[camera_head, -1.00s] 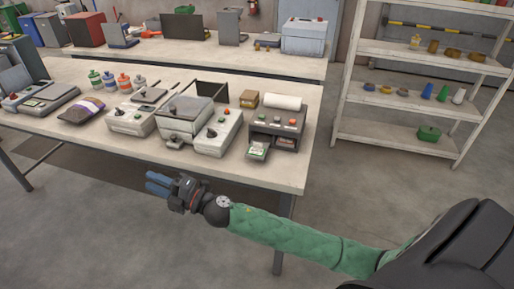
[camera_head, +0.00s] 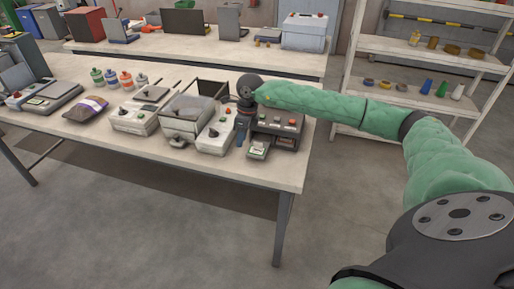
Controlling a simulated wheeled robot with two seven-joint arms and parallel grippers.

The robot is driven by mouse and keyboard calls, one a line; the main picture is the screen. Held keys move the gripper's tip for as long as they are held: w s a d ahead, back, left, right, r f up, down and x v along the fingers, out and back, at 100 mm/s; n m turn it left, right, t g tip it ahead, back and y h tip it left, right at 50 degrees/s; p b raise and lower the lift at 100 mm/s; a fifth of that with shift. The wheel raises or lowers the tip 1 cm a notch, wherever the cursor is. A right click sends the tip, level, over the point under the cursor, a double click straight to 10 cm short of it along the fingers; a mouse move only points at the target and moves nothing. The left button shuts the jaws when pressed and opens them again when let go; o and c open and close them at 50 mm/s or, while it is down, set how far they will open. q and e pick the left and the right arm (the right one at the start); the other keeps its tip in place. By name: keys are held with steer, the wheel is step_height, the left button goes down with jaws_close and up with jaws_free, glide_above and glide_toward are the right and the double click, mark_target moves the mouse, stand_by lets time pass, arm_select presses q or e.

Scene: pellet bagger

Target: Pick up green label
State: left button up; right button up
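The green label (camera_head: 258,152) is a small pale piece with a green print, on the little front tray of a dark grey labeller (camera_head: 285,138) near the right end of the near table. My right gripper (camera_head: 240,138) points down with its blue fingertips just left of the labeller, between it and the white machine. It is above and to the left of the label and apart from it. The gap between its fingers is too small to make out. My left gripper is out of view.
A white control box (camera_head: 215,138) and a clear-topped bin machine (camera_head: 178,126) stand left of the gripper. A purple pouch (camera_head: 85,108) and several bottles are farther left on the table (camera_head: 175,160). A shelf rack (camera_head: 400,100) stands at the right.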

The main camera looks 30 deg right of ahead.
step_height(320, 180, up, 2)
steer(key=h, duration=0.2)
glide_above(257, 148)
steer(key=shift+f+m+p, duration=0.3)
steer(key=shift+f+p, duration=0.55)
steer(key=shift+f, duration=0.3)
steer(key=f+p, duration=0.2)
steer(key=f, duration=0.1)
steer(key=shift+d+f+p, duration=0.3)
steer(key=shift+p, duration=0.1)
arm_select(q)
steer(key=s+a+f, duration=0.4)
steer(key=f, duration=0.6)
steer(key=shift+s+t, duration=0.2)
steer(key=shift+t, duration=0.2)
arm_select(e)
steer(key=shift+f, duration=0.7)
steer(key=shift+c, duration=0.2)
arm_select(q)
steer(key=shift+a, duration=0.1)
arm_select(e)
jaws_close()
